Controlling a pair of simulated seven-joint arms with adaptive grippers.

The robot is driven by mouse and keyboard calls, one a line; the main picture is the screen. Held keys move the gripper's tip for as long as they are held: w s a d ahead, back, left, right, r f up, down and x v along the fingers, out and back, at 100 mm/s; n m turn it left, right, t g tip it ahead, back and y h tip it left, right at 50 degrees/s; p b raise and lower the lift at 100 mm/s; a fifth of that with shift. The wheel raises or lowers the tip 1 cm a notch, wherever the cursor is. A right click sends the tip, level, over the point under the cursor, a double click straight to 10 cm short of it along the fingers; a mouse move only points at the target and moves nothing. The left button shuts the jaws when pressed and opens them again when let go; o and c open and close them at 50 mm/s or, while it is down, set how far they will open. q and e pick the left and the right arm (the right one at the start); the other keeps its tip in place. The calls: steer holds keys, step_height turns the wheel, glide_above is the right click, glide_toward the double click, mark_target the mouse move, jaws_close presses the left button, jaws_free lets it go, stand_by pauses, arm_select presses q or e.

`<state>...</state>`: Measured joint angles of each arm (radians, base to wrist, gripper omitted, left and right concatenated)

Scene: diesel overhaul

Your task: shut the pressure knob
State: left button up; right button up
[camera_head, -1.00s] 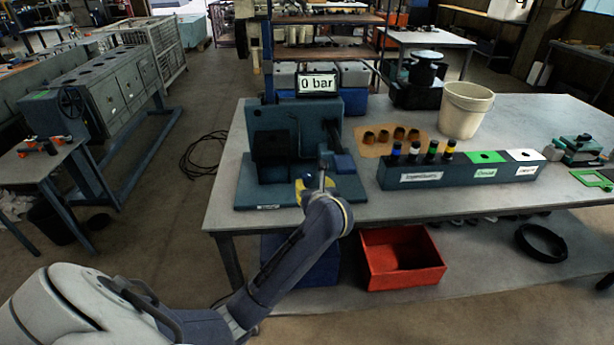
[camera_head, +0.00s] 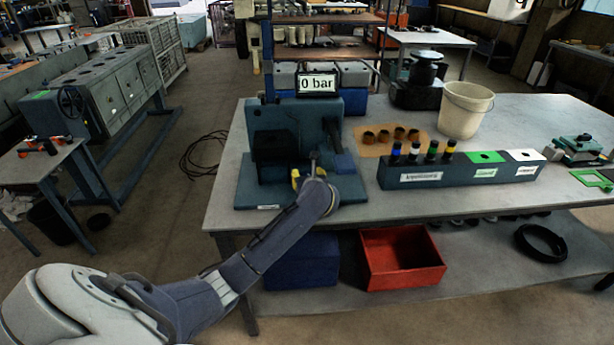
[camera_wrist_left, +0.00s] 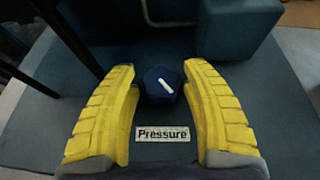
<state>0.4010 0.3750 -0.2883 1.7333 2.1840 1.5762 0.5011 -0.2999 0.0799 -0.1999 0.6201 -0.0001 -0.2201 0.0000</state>
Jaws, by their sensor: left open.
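The pressure knob (camera_wrist_left: 160,84) is dark blue with a white pointer mark slanting from upper left to lower right. It sits on the blue base plate above a "Pressure" label (camera_wrist_left: 163,134). My left gripper (camera_wrist_left: 160,72) has two yellow fingers spread open, one on each side of the knob, with visible gaps. In the head view my left gripper (camera_head: 304,176) is over the front of the blue test stand (camera_head: 256,193), and my wrist hides the knob there. A display (camera_head: 317,85) on the stand reads "0 bar". My right gripper is not in view.
On the table (camera_head: 225,210), right of the stand, are several brown rings on a mat (camera_head: 369,151), a labelled blue block (camera_head: 420,178) with coloured plugs, and a white bucket (camera_head: 465,112). A red bin (camera_head: 402,258) is below. The stand's upright body is behind the knob.

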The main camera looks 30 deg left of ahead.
arm_select(q)
steer(key=shift+c, duration=0.5)
steer(key=c, duration=0.8)
steer(key=shift+a, duration=0.1)
steer(key=shift+m+t+h, duration=0.5)
steer(key=shift+m+h, duration=0.2)
steer(key=shift+m+t+h, duration=0.5)
steer(key=shift+m+h, duration=0.2)
steer(key=shift+m, duration=0.1)
